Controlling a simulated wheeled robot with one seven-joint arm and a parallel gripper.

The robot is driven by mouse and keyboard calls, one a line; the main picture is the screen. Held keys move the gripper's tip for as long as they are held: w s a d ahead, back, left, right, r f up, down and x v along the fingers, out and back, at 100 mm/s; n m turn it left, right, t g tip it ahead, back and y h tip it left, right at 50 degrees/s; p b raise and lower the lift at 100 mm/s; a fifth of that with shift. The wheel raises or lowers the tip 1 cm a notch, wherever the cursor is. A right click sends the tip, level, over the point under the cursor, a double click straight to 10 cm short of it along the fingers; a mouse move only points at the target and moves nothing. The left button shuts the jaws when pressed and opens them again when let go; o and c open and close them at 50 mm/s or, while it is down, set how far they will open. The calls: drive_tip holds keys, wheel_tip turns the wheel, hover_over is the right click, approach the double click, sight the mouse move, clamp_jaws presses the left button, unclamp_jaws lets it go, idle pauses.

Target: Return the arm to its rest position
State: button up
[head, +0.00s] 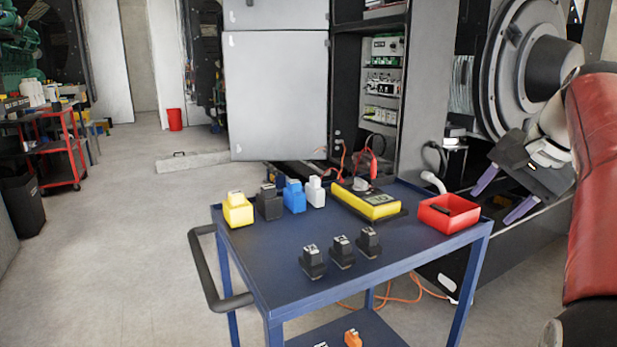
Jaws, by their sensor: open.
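My gripper (505,199) is at the right of the head view, with two purple fingers spread apart and nothing between them. It hangs in the air, pointing down and left, to the right of the red tray. My arm (596,180), with a red cover, comes in along the right edge. The blue cart (285,260) stands in front of me, left of the gripper.
On the cart are a red tray (449,222), a yellow multimeter (379,207), a yellow block (238,214), a blue block (294,200) and several dark blocks. An open cabinet (383,90) and a large round machine (520,60) stand behind.

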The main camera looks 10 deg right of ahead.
drive_tip(key=s+a+f+n+h, duration=0.1)
drive_tip(key=s+a+f+n, duration=0.2)
drive_tip(key=a, duration=0.4)
drive_tip(key=s+a+f+n, duration=0.2)
drive_tip(key=a+f, duration=0.3)
drive_tip(key=a, duration=0.2)
drive_tip(key=s+a+f+n, duration=0.6)
drive_tip(key=s+f, duration=0.4)
drive_tip(key=f, duration=0.4)
drive_tip(key=shift+s+a+h, duration=0.3)
drive_tip(key=shift+s+a, duration=0.1)
drive_tip(key=shift+a, duration=0.2)
